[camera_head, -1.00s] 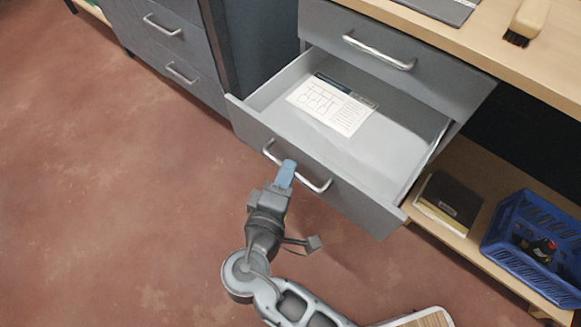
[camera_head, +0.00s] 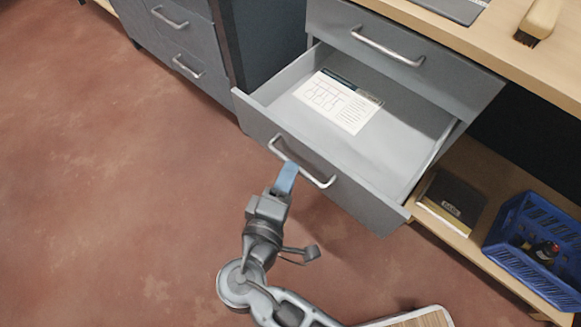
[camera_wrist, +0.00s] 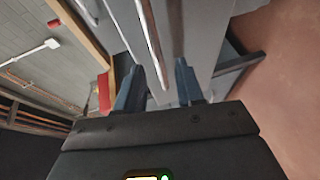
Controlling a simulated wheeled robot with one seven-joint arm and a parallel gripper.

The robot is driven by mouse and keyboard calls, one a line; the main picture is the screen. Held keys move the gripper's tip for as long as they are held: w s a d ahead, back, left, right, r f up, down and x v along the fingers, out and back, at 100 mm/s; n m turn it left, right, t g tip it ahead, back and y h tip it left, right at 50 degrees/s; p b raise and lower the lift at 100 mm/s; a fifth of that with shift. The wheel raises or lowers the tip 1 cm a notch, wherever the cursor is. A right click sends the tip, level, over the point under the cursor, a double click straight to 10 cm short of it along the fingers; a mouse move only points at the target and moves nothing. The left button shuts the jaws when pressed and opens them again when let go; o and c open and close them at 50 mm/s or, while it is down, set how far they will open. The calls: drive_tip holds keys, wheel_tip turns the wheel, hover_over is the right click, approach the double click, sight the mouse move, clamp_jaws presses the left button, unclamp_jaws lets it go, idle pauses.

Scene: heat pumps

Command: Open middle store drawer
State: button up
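The middle drawer (camera_head: 345,190) stands well pulled out below a shut top drawer (camera_head: 440,80), with a printed sheet (camera_head: 338,103) lying inside. Its bar handle (camera_head: 318,178) is on the front panel. My gripper (camera_head: 286,176) is at the handle, its blue-grey fingertips overlapping the bar in the head view. In the wrist view my gripper (camera_wrist: 160,84) has its two fingers wide apart, and the handle bar (camera_wrist: 152,42) runs into the gap between them. I see no finger closed on the bar.
A wooden worktop (camera_head: 480,45) carries a brush (camera_head: 540,20). A lower shelf (camera_head: 470,160) at right holds a dark book (camera_head: 452,200) and a blue crate (camera_head: 535,240). Another drawer cabinet (camera_head: 180,45) stands at upper left. The red floor left of the drawer is clear.

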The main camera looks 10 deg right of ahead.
drive_tip(key=v, duration=0.5)
drive_tip(key=shift+s, duration=0.1)
idle(0.4)
drive_tip(key=s+d+f+m+g+y, duration=0.2)
drive_tip(key=s+d+f+y, duration=0.15)
drive_tip(key=s, duration=0.45)
drive_tip(key=s+d+f+m+g+y, duration=0.25)
drive_tip(key=s+d+y, duration=0.25)
drive_tip(key=s, duration=0.3)
drive_tip(key=s+d+r+m+t, duration=0.3)
drive_tip(key=s+d+r, duration=0.15)
drive_tip(key=r, duration=0.55)
drive_tip(key=s+d+r+m+t, duration=0.35)
drive_tip(key=d+r, duration=0.25)
drive_tip(key=r, duration=0.4)
wheel_tip(320, 180, up, 15)
drive_tip(key=g+p, duration=0.1)
drive_tip(key=p, duration=1.4)
drive_tip(key=shift+w+a+p, duration=0.2)
drive_tip(key=shift+w+p, duration=0.05)
drive_tip(key=shift+p, duration=0.15)
